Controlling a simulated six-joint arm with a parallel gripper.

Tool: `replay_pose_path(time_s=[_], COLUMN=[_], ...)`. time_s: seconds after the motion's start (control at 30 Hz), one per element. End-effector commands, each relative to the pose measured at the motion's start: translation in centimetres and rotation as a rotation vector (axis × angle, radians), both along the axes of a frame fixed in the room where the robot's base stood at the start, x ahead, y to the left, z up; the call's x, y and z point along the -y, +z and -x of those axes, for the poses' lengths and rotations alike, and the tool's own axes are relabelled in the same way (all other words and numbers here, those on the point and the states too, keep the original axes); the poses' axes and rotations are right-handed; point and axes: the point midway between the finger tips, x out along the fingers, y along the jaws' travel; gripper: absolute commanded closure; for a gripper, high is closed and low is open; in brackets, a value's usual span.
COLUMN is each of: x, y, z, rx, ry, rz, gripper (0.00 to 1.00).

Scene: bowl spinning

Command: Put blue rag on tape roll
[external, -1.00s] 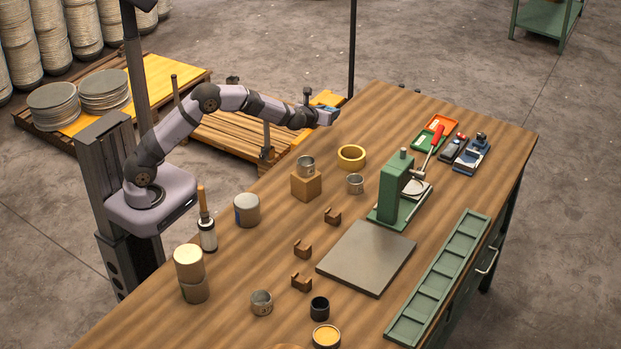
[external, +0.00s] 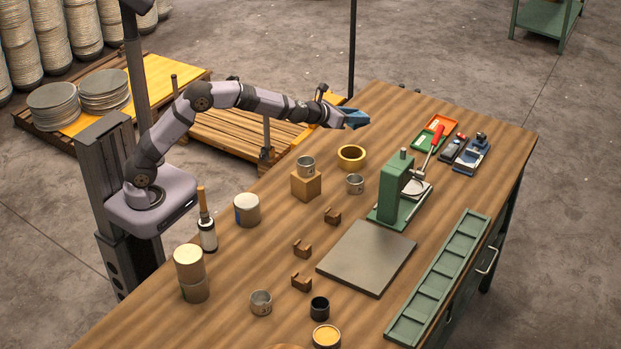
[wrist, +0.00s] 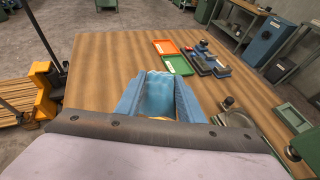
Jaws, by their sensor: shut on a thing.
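My gripper (external: 350,117) is shut on the blue rag (external: 355,119) and holds it in the air above the far left part of the table. In the wrist view the blue rag (wrist: 160,97) sits between the fingers of my gripper (wrist: 160,92). The yellow tape roll (external: 352,158) lies flat on the table below the gripper, a little nearer the camera. In the wrist view only a sliver of yellow shows below the rag, and I cannot tell what it is.
A metal can (external: 306,166) stands on a wooden block (external: 306,186) left of the tape roll. Another can (external: 355,184) stands just in front of the roll. A green press (external: 395,190) stands to the right. The table around the far left edge is clear.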

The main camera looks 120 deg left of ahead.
Motion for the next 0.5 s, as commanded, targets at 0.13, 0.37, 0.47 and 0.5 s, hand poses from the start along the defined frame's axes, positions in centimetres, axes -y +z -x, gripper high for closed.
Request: replay_pose_path(time_s=[0.13,0.37,0.47,0.5], x=[0.0,0.0,0.0,0.0], y=[-1.1,-4.7,-5.8,-6.1], z=[0.0,0.0,0.0,0.1], rx=[-0.002,-0.003,-0.002,-0.001], ry=[0.000,0.001,0.001,0.002], rz=[0.001,0.000,0.001,0.002], gripper=[0.87,0.87,0.87,0.87])
